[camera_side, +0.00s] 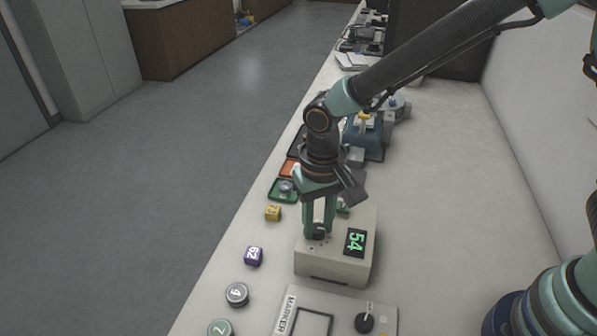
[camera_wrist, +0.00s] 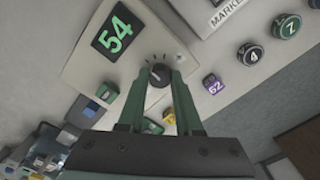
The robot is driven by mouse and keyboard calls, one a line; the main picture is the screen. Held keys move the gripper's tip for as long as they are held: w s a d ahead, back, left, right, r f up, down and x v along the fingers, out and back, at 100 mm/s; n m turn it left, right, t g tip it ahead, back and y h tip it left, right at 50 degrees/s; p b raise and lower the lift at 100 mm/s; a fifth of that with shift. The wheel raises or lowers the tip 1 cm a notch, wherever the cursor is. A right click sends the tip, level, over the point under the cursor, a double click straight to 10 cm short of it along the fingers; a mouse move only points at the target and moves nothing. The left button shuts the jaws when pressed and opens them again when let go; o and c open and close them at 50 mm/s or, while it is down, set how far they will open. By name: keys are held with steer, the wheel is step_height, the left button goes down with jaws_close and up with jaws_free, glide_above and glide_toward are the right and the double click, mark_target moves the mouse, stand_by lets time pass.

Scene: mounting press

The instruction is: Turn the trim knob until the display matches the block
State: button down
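The trim knob (camera_wrist: 160,74) is a small black knob with tick marks on the beige box (camera_side: 334,270). The green display (camera_side: 355,242) on that box reads 54, also in the wrist view (camera_wrist: 115,32). My gripper (camera_side: 317,232) points down at the knob. In the wrist view its green fingers (camera_wrist: 162,82) close in on both sides of the knob, seemingly touching it. A purple block (camera_side: 254,256) sits on the bench left of the box; its small number looks like 52 or 62, and it also shows in the wrist view (camera_wrist: 213,84).
A yellow block (camera_side: 272,213) and a green tray (camera_side: 283,190) lie behind the purple block. Round numbered pucks (camera_side: 237,294) and a marker panel (camera_side: 290,312) with its own black knob (camera_side: 364,322) are in front. The bench right of the box is clear.

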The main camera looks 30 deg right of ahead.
mark_target(318, 228)
steer(key=n, duration=0.5)
steer(key=shift+n, duration=0.3)
steer(key=n, duration=0.6)
steer(key=shift+w+r, duration=0.1)
stand_by(0.5)
steer(key=c, duration=0.6)
jaws_free()
step_height(318, 228, up, 12)
steer(key=shift+r, duration=0.1)
